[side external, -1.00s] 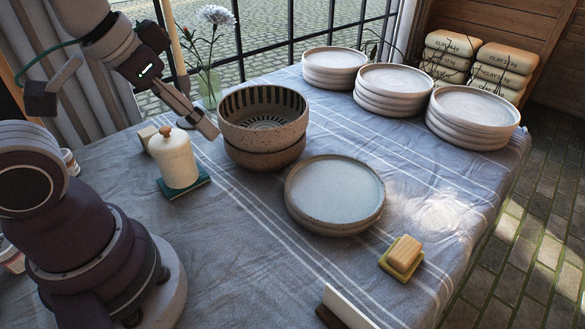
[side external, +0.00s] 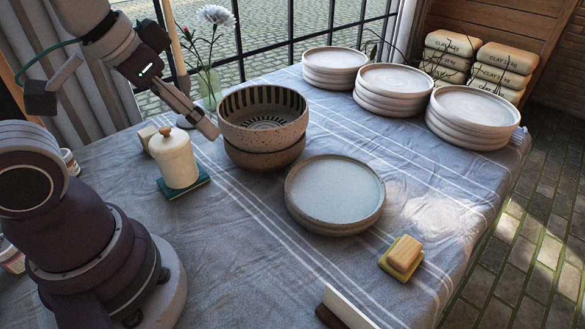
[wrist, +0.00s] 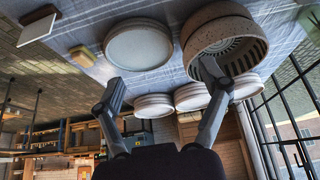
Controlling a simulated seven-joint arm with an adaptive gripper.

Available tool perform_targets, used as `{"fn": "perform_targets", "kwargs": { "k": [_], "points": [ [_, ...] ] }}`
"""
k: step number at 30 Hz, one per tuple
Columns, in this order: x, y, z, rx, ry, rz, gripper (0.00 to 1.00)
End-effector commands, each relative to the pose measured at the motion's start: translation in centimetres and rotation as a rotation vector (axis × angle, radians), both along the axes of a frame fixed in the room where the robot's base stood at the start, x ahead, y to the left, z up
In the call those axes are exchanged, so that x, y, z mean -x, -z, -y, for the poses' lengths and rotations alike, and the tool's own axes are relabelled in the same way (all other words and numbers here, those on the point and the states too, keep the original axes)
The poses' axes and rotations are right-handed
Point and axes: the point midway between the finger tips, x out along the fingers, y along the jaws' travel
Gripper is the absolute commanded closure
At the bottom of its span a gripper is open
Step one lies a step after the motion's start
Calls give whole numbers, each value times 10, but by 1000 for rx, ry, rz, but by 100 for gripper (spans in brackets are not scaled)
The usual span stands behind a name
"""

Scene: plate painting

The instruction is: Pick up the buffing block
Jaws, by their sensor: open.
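A small tan block (side external: 405,251) on a yellow-green base, which looks like the buffing block, lies near the right front table edge, right of the plates in the side external view. It also shows at upper left in the wrist view (wrist: 82,57). My gripper (wrist: 165,82) is open and empty, its two fingers spread apart in the wrist view. In the side external view my gripper (side external: 207,122) hangs beside the bowls, above the lidded jar, far from the block.
Stacked speckled bowls (side external: 263,120) and plates (side external: 335,192) stand mid-table. A cream jar (side external: 175,160) is on a green base, with a small block (side external: 147,136) behind it. Several plate stacks (side external: 393,85) stand at the back. A white upright piece (side external: 345,308) is in front.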

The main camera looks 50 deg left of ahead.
Motion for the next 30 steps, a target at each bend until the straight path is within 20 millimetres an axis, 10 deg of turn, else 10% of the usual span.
{"fn": "perform_targets", "kwargs": {
  "k": [17, 23, 30],
  "points": [
    [-16, -3, 9, -34, 94, -24, 0],
    [-85, 9, 64, -119, 519, -84, 0],
    [-138, 73, 155, -96, 993, -102, 0]
  ]
}}
